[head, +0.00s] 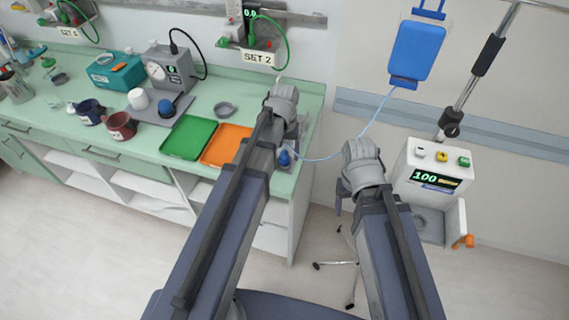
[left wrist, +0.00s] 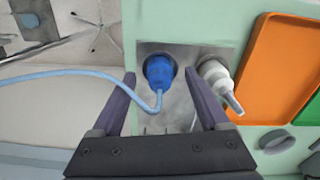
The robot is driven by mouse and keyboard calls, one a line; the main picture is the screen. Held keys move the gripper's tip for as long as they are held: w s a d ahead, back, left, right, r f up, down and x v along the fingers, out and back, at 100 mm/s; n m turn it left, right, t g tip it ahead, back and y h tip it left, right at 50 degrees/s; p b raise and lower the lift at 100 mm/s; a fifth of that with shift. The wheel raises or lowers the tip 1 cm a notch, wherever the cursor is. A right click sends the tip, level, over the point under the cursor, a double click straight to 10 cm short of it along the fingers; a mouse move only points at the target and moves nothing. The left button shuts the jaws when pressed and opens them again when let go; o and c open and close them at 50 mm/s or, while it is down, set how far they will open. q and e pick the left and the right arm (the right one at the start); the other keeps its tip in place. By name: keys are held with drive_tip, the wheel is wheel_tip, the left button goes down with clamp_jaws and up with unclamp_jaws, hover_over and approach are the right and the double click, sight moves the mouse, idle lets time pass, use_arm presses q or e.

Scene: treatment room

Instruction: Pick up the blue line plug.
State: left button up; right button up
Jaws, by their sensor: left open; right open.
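The blue line plug (left wrist: 158,71) sits in a grey holder (left wrist: 176,118) at the end of the green counter, with its light blue line (left wrist: 60,74) curving away. It also shows in the head view (head: 284,158), just below my left wrist. My left gripper (left wrist: 160,79) is open, its two fingers on either side of the plug with gaps; nothing is held. How far the fingertips are above the plug is hard to tell. My right gripper (head: 340,199) is open and empty, left of the white pump, its fingers mostly hidden by its wrist.
A white connector (left wrist: 216,78) sits in the same holder, close to one finger. Orange (head: 226,146) and green (head: 188,138) trays lie on the counter (head: 240,92). A blue bag (head: 416,52) hangs above the white pump (head: 433,170). The line spans between holder and bag.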

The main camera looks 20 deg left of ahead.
use_arm(q)
drive_tip(key=shift+f, duration=0.45)
drive_tip(key=shift+r, duration=0.15)
drive_tip(key=shift+c, duration=0.2)
clamp_jaws()
